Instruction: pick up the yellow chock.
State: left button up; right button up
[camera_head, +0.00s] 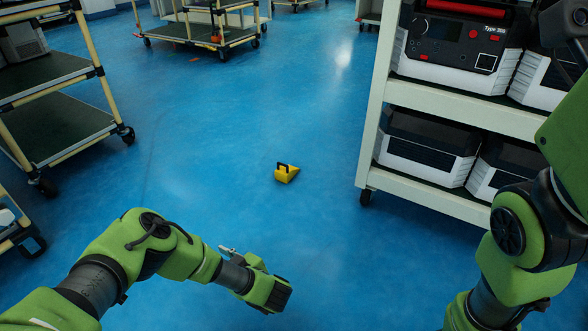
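The yellow chock (288,175) lies on the blue floor near the middle of the head view. It is a small wedge with a black handle on top. My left gripper (274,297) is in front of the chock, nearer to me, and apart from it. I see it from behind and above, and its fingers are hidden, so I cannot tell if it is open or shut. My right arm shows at the right edge, but its gripper is not in view.
A white wheeled rack (430,193) with black-and-white units (427,146) stands at the right. Green-shelved carts (62,112) stand at the left, and another cart (205,35) is at the back. The blue floor (240,120) around the chock is clear.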

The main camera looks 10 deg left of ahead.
aim_at(284, 173)
jog(key=i+l, duration=0.3)
jog(key=i, duration=0.15)
jog(key=i+l, duration=0.3)
jog(key=i, duration=0.2)
jog(key=i+l, duration=0.3)
jog(key=i, duration=0.15)
